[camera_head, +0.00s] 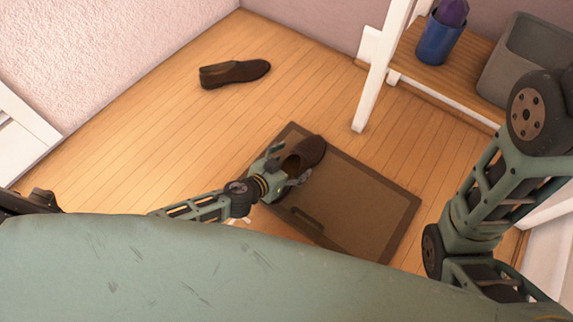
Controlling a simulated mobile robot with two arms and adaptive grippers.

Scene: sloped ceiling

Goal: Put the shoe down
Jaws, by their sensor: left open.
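A dark brown shoe (309,150) rests on the left part of a brown mat or board (372,197) on the floor. My left gripper (287,165) is at the heel end of this shoe, with its open fingers on either side of it. The gripper hides part of the shoe's heel. A second dark brown shoe (235,72) lies on the wooden floor near the wall, apart from the gripper. My right arm comes in at the right; its gripper is not in view.
A white-legged shelf (447,66) stands at the upper right. It bears a blue cup (438,41) with a purple thing in it and a grey bin (527,60). The wooden floor (170,130) between the far shoe and the mat is clear.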

